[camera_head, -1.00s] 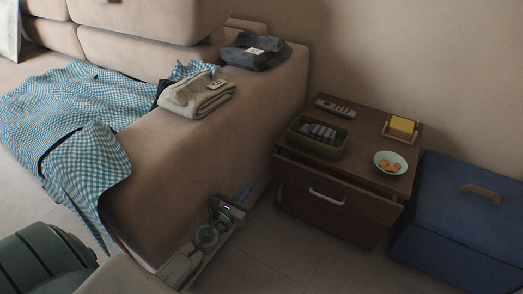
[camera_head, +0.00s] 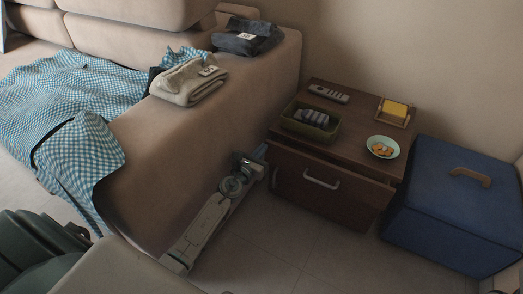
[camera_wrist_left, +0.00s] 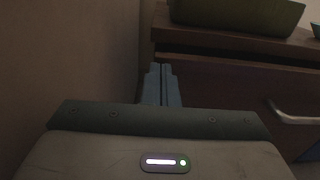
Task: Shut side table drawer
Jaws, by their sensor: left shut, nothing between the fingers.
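The dark brown side table (camera_head: 342,145) stands against the wall, right of the sofa. Its drawer (camera_head: 345,194) sticks out a little, with a dark gap above its front and a pale curved handle (camera_head: 322,181). My left gripper (camera_head: 262,152) is shut and empty, at the left end of the drawer front, close to the sofa arm. In the left wrist view, the shut fingers (camera_wrist_left: 162,84) point forward at the left edge of the drawer front (camera_wrist_left: 218,88). I cannot tell whether they touch it. The right gripper is not in view.
On the table lie a green bin (camera_head: 311,122), a remote (camera_head: 329,93), a sponge holder (camera_head: 394,110) and a bowl (camera_head: 382,146). A blue box (camera_head: 452,215) stands at right. The sofa arm (camera_head: 205,140) borders the left. Floor in front is clear.

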